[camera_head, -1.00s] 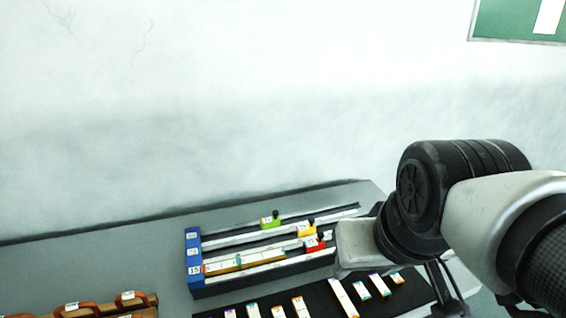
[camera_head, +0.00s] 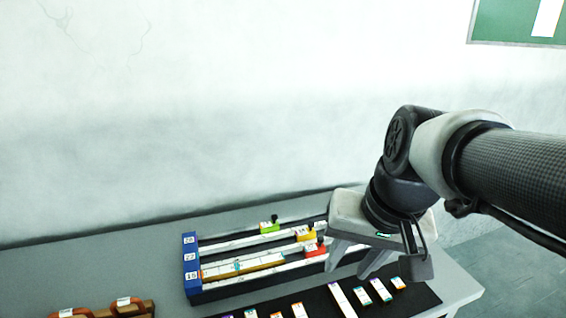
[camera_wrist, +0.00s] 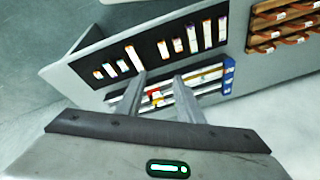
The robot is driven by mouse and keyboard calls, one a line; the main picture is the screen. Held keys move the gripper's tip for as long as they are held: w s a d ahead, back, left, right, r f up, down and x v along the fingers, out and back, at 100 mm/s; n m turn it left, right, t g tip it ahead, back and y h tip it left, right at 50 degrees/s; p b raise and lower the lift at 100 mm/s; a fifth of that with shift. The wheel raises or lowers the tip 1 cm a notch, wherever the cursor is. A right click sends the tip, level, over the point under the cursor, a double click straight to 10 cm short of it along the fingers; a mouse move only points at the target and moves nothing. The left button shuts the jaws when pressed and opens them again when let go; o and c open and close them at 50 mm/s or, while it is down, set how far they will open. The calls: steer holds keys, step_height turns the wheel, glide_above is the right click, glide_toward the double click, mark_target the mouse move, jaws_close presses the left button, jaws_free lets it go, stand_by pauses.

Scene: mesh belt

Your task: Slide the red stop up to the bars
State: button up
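The red stop (camera_head: 315,249) with its dark knob sits toward the right end of the front channel of a rack. It also shows between my fingers in the wrist view (camera_wrist: 155,93). Bars (camera_head: 240,266) lie in the same channel, toward the blue end block (camera_head: 191,264). A gap shows between the bars' right end and the red stop. My gripper (camera_head: 350,270) is just right of the red stop in the head view. Its two fingers point down, are apart and hold nothing.
A yellow stop (camera_head: 305,233) and a green stop (camera_head: 269,226) sit in the channels behind. A dark mat (camera_head: 320,301) with several loose bars lies in front. Brown racks (camera_wrist: 270,22) stand at the other side. The wall is behind the table.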

steer(key=w+f+m+g+y+b, duration=0.25)
steer(key=w+f+m+y, duration=0.2)
steer(key=w+f, duration=0.3)
steer(key=m+t+y+b, duration=0.4)
steer(key=m+t+y, duration=0.5)
steer(key=m, duration=0.8)
glide_toward(320, 238)
steer(key=shift+g+y, duration=0.55)
steer(key=shift+g, duration=0.1)
steer(key=x, duration=0.6)
steer(key=w+b+x, duration=0.1)
steer(key=x, duration=0.2)
steer(key=shift+w+a+f, duration=0.1)
steer(key=shift+w+f, duration=0.05)
steer(key=shift+f, duration=0.05)
jaws_close()
steer(key=shift+a, duration=0.1)
